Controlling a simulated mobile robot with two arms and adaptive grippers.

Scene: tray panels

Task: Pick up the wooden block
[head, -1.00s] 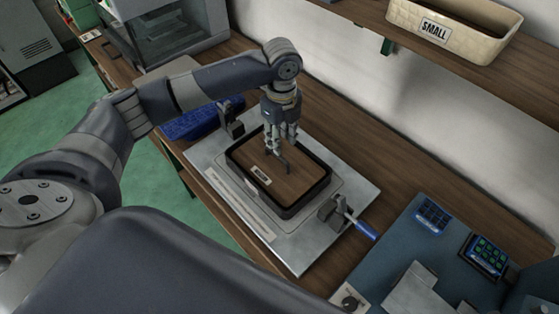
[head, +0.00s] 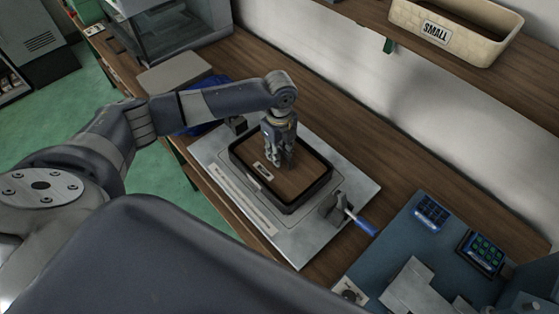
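The wooden block (head: 300,183) appears as a flat brown wood-grained piece inside a black rectangular frame (head: 289,209). A small pale-edged label (head: 262,171) shows at its left side. The frame rests on a grey metal plate (head: 340,179). My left gripper (head: 280,163) points down over the upper left part of the wood, its fingertips at or close above the surface. I cannot tell whether they touch it or how far apart they are. The gripper hides part of the wood and the frame's far edge. My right gripper is not in view.
A clamp with a blue handle (head: 361,225) stands at the plate's right, and a dark clamp (head: 236,126) at its upper left. A blue-grey panel with devices (head: 432,212) lies at lower right. A shelf with a bin labelled SMALL (head: 455,27) is above. The wooden bench (head: 390,165) is clear behind the plate.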

